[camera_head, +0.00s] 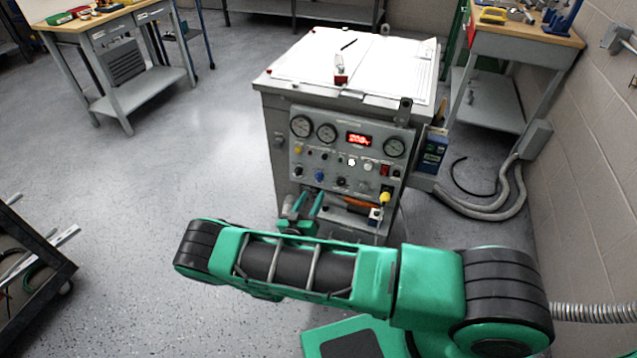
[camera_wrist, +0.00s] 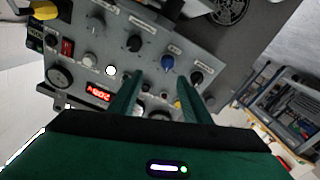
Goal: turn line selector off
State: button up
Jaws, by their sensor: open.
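The control panel (camera_head: 345,160) is on the front of a grey cabinet. Its lower row holds a black knob (camera_head: 298,171), a blue knob (camera_head: 319,176) and another black knob (camera_head: 342,182). In the wrist view these are the black knob (camera_wrist: 196,77), blue knob (camera_wrist: 167,62) and other black knob (camera_wrist: 134,43). The labels are too small to read, so I cannot tell which is the line selector. My gripper (camera_head: 307,203) is open and empty, just below the blue knob in the head view. In the wrist view the blue knob shows between and beyond my fingertips (camera_wrist: 160,82).
A lit red display (camera_head: 359,139) and round gauges sit above the knobs. A red switch (camera_head: 384,170) and yellow knob (camera_head: 384,197) are at the panel's right. Workbenches stand at back left and right. A grey conduit (camera_head: 485,208) lies right of the cabinet.

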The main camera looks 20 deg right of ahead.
aim_at(318, 180)
jog(key=shift+n+t+y, duration=0.3)
jog(key=shift+t+y, duration=0.1)
jog(key=x, duration=0.6)
jog(key=f+x, duration=0.1)
jog(key=x, duration=0.3)
jog(key=shift+w+a+f, duration=0.1)
jog(key=shift+w+a, duration=0.05)
jog(key=shift+a, duration=0.2)
jog(key=shift+c, duration=0.6)
